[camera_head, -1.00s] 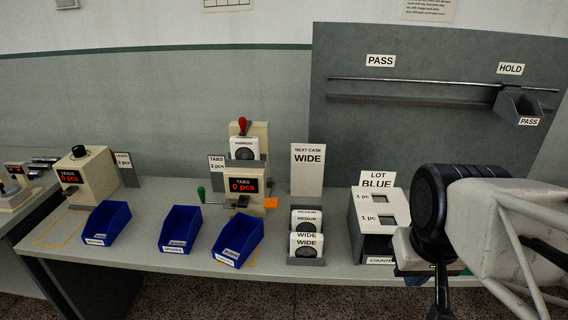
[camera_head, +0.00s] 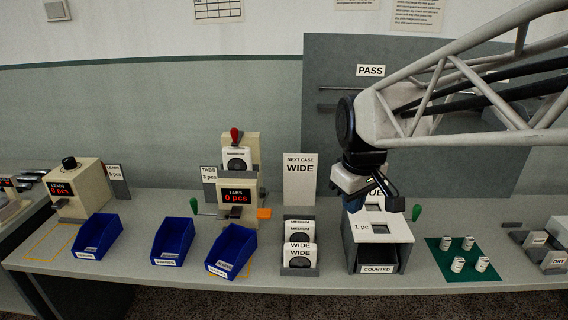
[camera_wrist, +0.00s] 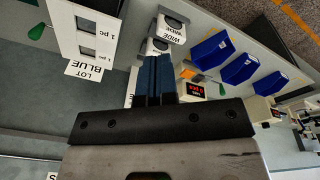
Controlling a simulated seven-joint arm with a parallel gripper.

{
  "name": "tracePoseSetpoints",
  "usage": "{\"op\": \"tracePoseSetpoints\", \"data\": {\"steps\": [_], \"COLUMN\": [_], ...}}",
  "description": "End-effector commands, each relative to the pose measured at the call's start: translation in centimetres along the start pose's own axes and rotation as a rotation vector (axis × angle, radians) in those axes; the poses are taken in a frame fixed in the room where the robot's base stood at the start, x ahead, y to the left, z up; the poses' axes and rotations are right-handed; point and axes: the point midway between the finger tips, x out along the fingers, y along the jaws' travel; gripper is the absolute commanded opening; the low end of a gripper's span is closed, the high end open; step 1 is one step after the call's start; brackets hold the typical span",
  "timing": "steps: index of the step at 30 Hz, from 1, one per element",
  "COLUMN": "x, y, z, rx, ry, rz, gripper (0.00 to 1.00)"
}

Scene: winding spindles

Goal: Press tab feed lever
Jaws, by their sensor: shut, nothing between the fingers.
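The TABS machine (camera_head: 238,178) stands behind the blue bins, with a red display reading 0 pcs. A green-handled lever (camera_head: 194,206) sticks out at its left, an orange piece (camera_head: 264,213) at its right, and a red knob (camera_head: 234,134) tops it. I cannot tell which is the tab feed lever. In the wrist view the orange piece (camera_wrist: 188,73) shows just right of the fingers. My gripper (camera_head: 388,197) is shut and empty, above the LOT BLUE counting box, well right of the machine; its fingers also show in the wrist view (camera_wrist: 154,60).
The counting box (camera_head: 378,232) is under my gripper. A case rack (camera_head: 299,271) with a tall NEXT CASE WIDE sign (camera_head: 299,180) stands between it and the machine. Blue bins (camera_head: 232,251) line the table's front. A green mat (camera_head: 465,268) with several small cylinders lies at right.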

Motion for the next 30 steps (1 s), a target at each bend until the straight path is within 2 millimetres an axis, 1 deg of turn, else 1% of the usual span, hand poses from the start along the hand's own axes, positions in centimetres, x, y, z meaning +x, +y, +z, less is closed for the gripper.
{"op": "tracePoseSetpoints", "data": {"steps": [1, 3, 15, 23, 30], "x": [0.1, 0.3, 1.7, 3.2, 5.0], "y": [0.1, 0.2, 0.3, -0.3, -1.2], "z": [-1.1, -2.6, -10.8, -16.1, -21.1], "rx": [-0.03, -0.074, -0.331, -0.497, -0.652], "ry": [-0.004, -0.009, -0.035, -0.049, -0.061], "rz": [-0.004, -0.008, -0.037, -0.057, -0.077], "gripper": [0.0, 0.0, 0.0, 0.0, 0.0]}}
